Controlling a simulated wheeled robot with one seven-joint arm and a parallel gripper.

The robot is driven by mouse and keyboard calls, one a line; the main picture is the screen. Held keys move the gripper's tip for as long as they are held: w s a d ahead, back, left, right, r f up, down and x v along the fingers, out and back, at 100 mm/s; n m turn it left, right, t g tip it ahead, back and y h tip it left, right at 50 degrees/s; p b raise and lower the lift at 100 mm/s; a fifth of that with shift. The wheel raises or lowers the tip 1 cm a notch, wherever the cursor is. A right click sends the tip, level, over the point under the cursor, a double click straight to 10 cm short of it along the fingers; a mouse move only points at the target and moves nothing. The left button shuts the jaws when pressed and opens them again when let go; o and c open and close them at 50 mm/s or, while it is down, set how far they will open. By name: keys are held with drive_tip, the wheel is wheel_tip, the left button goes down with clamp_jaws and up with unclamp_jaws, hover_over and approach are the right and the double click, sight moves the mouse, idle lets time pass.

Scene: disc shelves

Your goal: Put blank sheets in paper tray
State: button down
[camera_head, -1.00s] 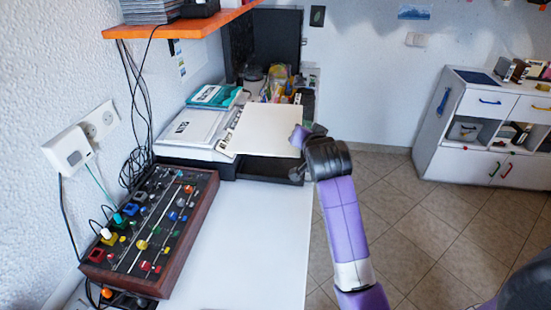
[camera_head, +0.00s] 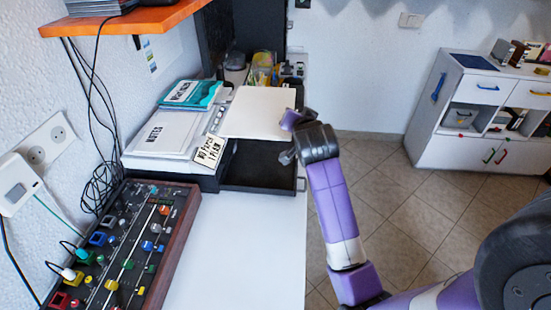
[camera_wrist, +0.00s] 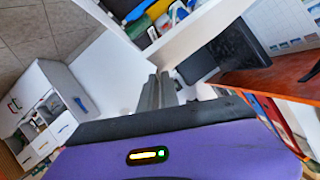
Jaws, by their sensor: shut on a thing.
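The blank sheets (camera_head: 258,113) form a cream stack in the head view, held roughly level above the dark paper tray (camera_head: 262,186). My gripper (camera_head: 288,127) is shut on the right edge of the stack. The paper tray is a black open drawer on the white desk, with its front part showing. The sheets cover its back part. In the wrist view, the gripper fingers (camera_wrist: 157,92) are seen end-on, and I cannot make out the sheets clearly there.
A white stack labelled notes (camera_head: 168,132) and a teal packet (camera_head: 192,93) lie left of the sheets. A small lettered sign (camera_head: 209,151) stands by the tray. A knobbed control panel (camera_head: 118,250) fills the desk's left. An orange shelf (camera_head: 140,20) hangs above. The front desk is clear.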

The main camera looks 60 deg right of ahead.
drive_tip(key=b, duration=0.2)
hover_over(293, 175)
wheel_tip(293, 175, down, 19)
drive_tip(key=shift+s+r, duration=0.1)
drive_tip(key=shift+f, duration=0.4)
drive_tip(key=shift+f+b, duration=0.25)
drive_tip(key=shift+b, duration=0.2)
